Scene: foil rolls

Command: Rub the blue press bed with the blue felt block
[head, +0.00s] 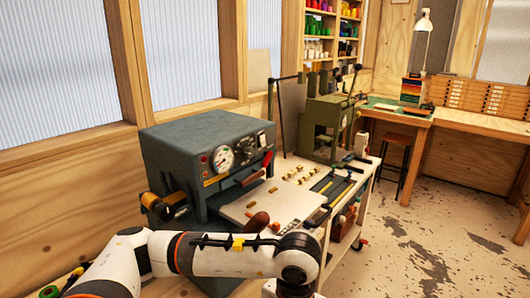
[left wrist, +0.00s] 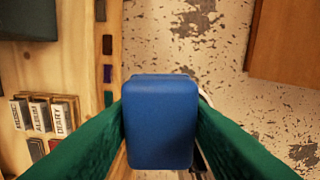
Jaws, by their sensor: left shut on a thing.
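The blue felt block (left wrist: 162,122) is a rounded blue block in the middle of the left wrist view. My left gripper (left wrist: 160,108) is shut on it, with one green finger on each side. The block is above the edge of a wooden surface, apparently apart from it. In the head view my left arm crosses the bottom, and its gripper end is cut off by the lower edge. The block does not show there. I cannot make out a clearly blue press bed; the dark blue-grey press (head: 195,147) has a pale flat plate (head: 262,204) in front. My right gripper is not in view.
A green press (head: 325,128) stands beyond small brass pieces on the white cart (head: 343,212). A stool (head: 394,158) stands under the desk at the back. Labelled blocks (left wrist: 40,115) lie on wood in the left wrist view. The floor at right is free.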

